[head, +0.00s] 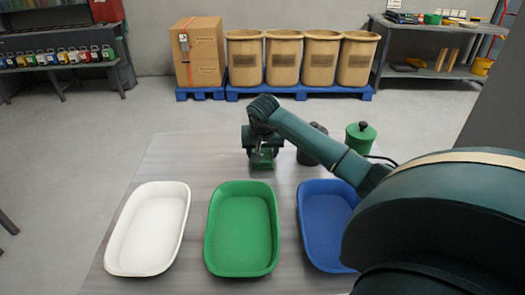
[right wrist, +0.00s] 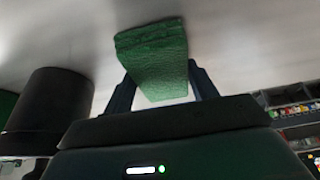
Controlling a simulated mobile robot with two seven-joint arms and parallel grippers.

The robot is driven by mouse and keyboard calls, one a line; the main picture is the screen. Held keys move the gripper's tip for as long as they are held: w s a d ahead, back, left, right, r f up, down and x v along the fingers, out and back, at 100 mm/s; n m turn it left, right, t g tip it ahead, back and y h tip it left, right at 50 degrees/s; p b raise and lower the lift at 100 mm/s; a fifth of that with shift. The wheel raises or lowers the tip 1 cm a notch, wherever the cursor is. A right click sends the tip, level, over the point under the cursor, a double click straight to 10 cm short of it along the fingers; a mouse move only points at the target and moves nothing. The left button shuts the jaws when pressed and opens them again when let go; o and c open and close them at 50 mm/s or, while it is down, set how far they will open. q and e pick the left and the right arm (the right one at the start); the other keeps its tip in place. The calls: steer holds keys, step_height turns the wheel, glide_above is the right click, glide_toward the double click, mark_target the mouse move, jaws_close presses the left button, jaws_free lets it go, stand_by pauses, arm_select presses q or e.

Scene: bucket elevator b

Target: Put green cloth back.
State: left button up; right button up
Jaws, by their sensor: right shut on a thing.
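The green cloth (head: 262,166) is a small folded block near the middle of the table, beyond the green tray (head: 242,235). It also shows large in the right wrist view (right wrist: 160,62), between the two dark fingers. My right gripper (head: 263,155) is shut on it, pointing down. Whether the cloth touches the table top is hard to tell. A green lidded canister (head: 361,138) and a dark canister (head: 311,146) stand to the right, partly behind my right arm. The dark one shows at the left in the right wrist view (right wrist: 50,100). My left gripper is not in view.
A white tray (head: 147,230) and a blue tray (head: 322,222) flank the green one; all look empty. My right arm covers the table's right side. The table's (head: 190,160) left rear is clear. Tan bins (head: 283,60) and shelves stand far behind.

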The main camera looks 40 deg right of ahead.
steer(key=shift+f, duration=0.15)
steer(key=o, duration=0.9)
steer(key=shift+o, duration=0.2)
steer(key=shift+r, duration=0.3)
steer(key=v, duration=1.1)
steer(key=shift+r, duration=0.4)
steer(key=shift+a, duration=0.1)
